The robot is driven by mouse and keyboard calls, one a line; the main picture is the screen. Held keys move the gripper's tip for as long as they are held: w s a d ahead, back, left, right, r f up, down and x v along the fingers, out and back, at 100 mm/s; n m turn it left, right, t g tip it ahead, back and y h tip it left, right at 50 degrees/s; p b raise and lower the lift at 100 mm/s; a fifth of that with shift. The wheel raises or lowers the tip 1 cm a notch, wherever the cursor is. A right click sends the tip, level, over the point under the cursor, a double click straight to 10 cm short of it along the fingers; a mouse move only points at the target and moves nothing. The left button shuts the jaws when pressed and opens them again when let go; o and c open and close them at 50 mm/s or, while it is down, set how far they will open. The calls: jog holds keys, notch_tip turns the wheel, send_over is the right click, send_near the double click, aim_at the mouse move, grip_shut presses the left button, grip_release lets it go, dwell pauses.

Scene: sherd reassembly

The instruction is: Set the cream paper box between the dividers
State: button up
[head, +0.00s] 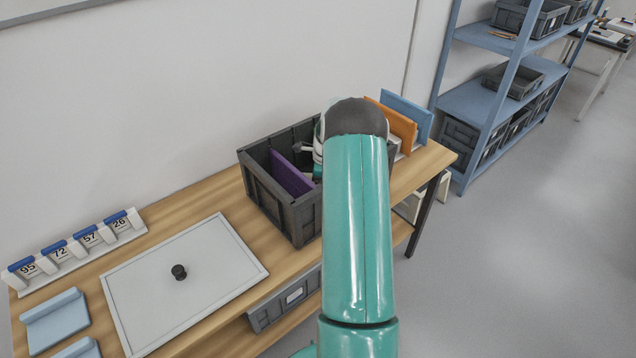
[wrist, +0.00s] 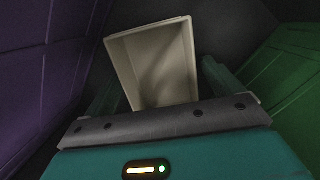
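The cream paper box (wrist: 153,60) is in the wrist view, its hollow inside facing the camera and its body tilted in the picture. It lies between a purple divider (wrist: 35,60) on the left and a green divider (wrist: 295,75) on the right. My gripper (wrist: 165,85) is down in the dark crate (head: 288,208) with its fingers spread on either side of the box. In the head view my arm hides the box and most of my gripper; the purple divider (head: 290,175) shows.
The crate stands on a wooden table (head: 222,205). Orange (head: 398,125) and blue (head: 405,112) panels stand behind my arm. A white board (head: 215,265) with a black knob (head: 179,271) and a numbered rack (head: 75,250) are at left. Blue shelving (head: 485,100) stands at right.

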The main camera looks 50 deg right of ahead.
notch_tip(320, 180, up, 12)
jog(key=s+r, duration=0.1)
jog(key=a+r+n, duration=0.1)
jog(key=a+r, duration=0.1)
jog(key=a, duration=0.1)
jog(key=a+r+n, duration=0.2)
jog(key=a+r, duration=0.1)
jog(key=w+a+r+n, duration=0.1)
jog(key=a+r+n, duration=0.1)
jog(key=a+r, duration=0.1)
jog(key=shift+w+r+h, duration=0.1)
jog(key=shift+h, duration=0.3)
jog(key=s+a+r+n+t, duration=0.1)
jog(key=s+a+r+n, duration=0.1)
jog(key=a+r+n, duration=0.35)
jog(key=s+a+r+n, duration=0.2)
jog(key=a+r, duration=0.1)
jog(key=a, duration=0.6)
jog(key=s+a+r+n+t, duration=0.2)
jog(key=s+a+n+t, duration=0.1)
jog(key=s+a+n, duration=1.2)
jog(key=s+a, duration=0.3)
jog(key=a, duration=0.1)
jog(key=shift+s+a+n, duration=0.3)
jog(key=shift+a+n, duration=0.05)
